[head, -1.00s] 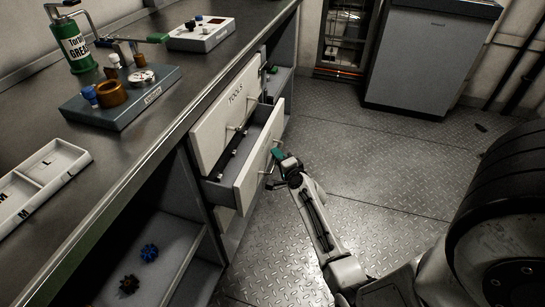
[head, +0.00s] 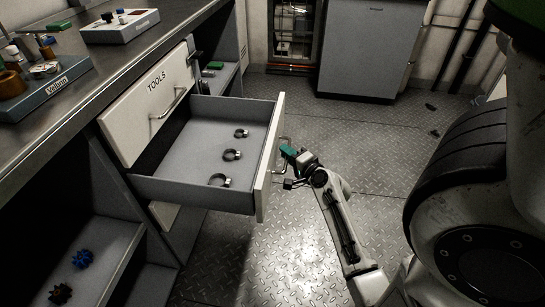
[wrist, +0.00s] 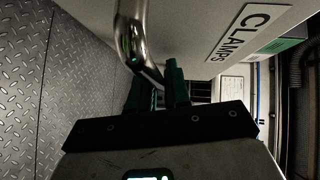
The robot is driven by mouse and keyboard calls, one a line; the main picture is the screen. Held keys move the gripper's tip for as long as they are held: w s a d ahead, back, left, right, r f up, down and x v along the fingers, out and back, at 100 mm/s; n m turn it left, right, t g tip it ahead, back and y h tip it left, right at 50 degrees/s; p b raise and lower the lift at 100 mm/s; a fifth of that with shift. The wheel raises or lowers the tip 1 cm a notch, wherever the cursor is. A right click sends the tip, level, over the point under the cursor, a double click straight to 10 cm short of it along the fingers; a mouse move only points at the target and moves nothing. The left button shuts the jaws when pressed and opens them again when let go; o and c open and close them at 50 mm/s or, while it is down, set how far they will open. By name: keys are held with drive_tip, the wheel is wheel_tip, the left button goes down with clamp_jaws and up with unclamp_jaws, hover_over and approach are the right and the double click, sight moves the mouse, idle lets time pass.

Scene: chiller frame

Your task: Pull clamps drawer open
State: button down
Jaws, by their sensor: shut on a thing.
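The clamps drawer (head: 263,160) stands well out of the cabinet in the head view, with three dark ring clamps (head: 232,155) lying in a row on its grey floor. Its front carries a metal bar handle (head: 281,148). My gripper (head: 287,151) is at that front, shut on the handle. In the wrist view the green-tipped fingers (wrist: 158,92) are at the curved handle (wrist: 133,40), and the drawer front bears a CLAMPS label (wrist: 240,30). The fingers hide part of the handle.
The closed TOOLS drawer (head: 152,100) sits above the clamps drawer. An open shelf with blue and brown knobs (head: 82,259) is at lower left. Bare metal floor (head: 370,140) lies right of the drawer. A grey cabinet (head: 367,50) stands at the back.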

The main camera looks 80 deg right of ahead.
drive_tip(key=shift+s+f+b, duration=0.1)
drive_tip(key=shift+s+b, duration=0.2)
drive_tip(key=shift+s, duration=0.9)
drive_tip(key=c, duration=1.2)
unclamp_jaws()
drive_tip(key=v, duration=1)
drive_tip(key=shift+s+a, duration=0.2)
drive_tip(key=shift+s, duration=0.05)
